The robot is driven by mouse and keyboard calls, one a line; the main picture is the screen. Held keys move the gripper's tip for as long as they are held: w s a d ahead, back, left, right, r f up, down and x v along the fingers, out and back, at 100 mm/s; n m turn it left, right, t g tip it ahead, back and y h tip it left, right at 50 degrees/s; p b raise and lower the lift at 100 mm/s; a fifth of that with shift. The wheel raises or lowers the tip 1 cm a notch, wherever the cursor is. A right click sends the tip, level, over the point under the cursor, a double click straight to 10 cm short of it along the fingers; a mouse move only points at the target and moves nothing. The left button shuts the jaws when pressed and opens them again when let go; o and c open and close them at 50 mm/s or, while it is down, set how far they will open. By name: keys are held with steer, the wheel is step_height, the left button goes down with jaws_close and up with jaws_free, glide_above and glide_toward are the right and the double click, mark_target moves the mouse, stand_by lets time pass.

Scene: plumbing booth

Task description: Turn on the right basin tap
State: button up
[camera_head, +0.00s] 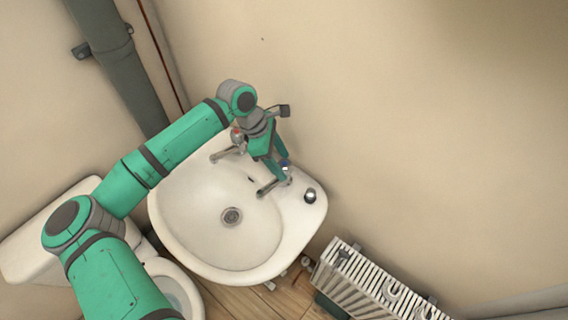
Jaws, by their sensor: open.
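The white basin (190,215) is on the wall in the middle of the view. Its right tap (268,187) has a metal spout and a blue mark on its head. Its left tap (225,153) has a red mark on its head. My gripper (281,170) is open and points down over the back of the basin. Its green fingers are at the right tap's head and partly hide it. Whether they touch the head I cannot tell. I see no water under either spout.
A small metal round thing (310,196) stands on the basin's right corner. A white radiator (360,280) is low at the right. A toilet (172,285) is at the lower left, and a grey pipe (118,65) runs up the wall. The wall right of my gripper is bare.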

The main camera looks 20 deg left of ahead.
steer(key=shift+x, duration=0.8)
steer(key=shift+w+d, duration=0.2)
steer(key=shift+d, duration=0.1)
steer(key=c, duration=1.1)
steer(key=shift+o, duration=0.2)
